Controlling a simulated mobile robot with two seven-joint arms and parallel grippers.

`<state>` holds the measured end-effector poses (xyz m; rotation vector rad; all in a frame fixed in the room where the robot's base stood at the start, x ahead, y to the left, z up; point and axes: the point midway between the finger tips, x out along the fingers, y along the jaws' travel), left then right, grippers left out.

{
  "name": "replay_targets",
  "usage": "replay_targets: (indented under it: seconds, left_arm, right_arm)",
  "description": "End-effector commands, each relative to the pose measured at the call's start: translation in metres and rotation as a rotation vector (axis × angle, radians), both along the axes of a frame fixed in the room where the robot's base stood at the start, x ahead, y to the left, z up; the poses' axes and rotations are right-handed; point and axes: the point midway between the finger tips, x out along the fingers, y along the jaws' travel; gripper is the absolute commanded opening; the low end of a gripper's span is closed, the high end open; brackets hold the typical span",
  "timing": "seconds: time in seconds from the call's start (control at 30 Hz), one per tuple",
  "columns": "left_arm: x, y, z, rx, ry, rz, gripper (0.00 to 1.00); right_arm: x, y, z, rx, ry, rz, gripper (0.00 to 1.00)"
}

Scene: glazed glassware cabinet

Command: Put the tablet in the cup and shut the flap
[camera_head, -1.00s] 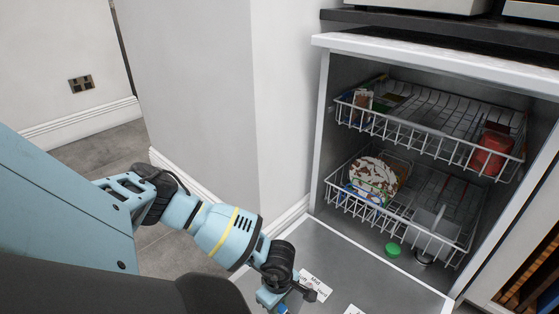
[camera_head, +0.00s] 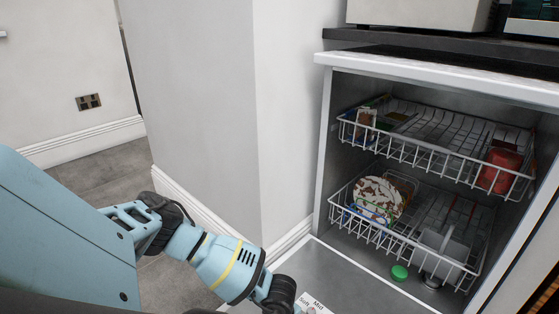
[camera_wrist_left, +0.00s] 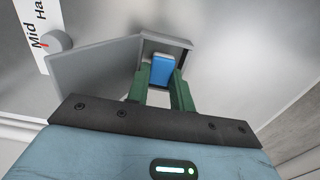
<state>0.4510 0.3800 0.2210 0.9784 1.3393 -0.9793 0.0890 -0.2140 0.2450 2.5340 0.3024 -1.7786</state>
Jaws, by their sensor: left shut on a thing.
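The blue tablet (camera_wrist_left: 162,68) is between the green fingers of my left gripper (camera_wrist_left: 161,80) in the left wrist view. The gripper is shut on it. The tablet is at the mouth of the grey square cup (camera_wrist_left: 168,39); how deep it sits cannot be told. The flap (camera_wrist_left: 95,70), a flat grey plate, stands open to the left of the cup. In the head view my left arm runs off the bottom edge, so gripper, tablet and cup are hidden there. My right gripper is not in view.
The dishwasher door (camera_head: 365,284) lies open. A round knob (camera_wrist_left: 57,41) and a white label sit near the flap. The lower rack (camera_head: 392,231) holds a patterned plate (camera_head: 378,198); the upper rack holds a red container (camera_head: 500,170). A green round thing (camera_head: 399,272) lies below.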

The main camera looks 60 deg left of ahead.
Motion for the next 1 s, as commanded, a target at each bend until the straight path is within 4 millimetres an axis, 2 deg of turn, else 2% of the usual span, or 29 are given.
replay_targets:
  seconds: [0.03,0.07,0.13,0.37,0.47,0.57,0.8,1.0]
  left_arm:
    - [0.0,0.0,0.0,0.0,-0.001,0.0,0.02]
    - [0.0,0.0,0.0,0.0,-0.001,0.0,0.24]
    - [0.0,0.0,0.0,0.0,-0.001,0.0,0.32]
    - [0.0,0.0,0.002,0.001,-0.001,0.0,0.32]
    - [0.001,0.001,0.009,0.002,-0.002,-0.001,0.32]
    - [0.0,0.001,0.023,0.002,-0.003,-0.001,0.32]
    - [0.001,0.0,0.074,0.0,-0.004,-0.001,0.32]
    - [0.0,0.001,0.11,0.001,-0.004,-0.001,0.32]
  right_arm:
    - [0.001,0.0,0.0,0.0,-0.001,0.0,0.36]
    - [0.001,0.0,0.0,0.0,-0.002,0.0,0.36]
    - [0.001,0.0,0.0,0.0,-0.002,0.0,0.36]
    - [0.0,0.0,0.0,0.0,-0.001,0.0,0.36]
    - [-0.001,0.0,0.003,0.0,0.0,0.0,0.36]
    - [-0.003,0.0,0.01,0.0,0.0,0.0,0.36]
    - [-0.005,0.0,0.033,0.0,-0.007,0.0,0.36]
    - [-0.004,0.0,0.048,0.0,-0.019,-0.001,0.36]
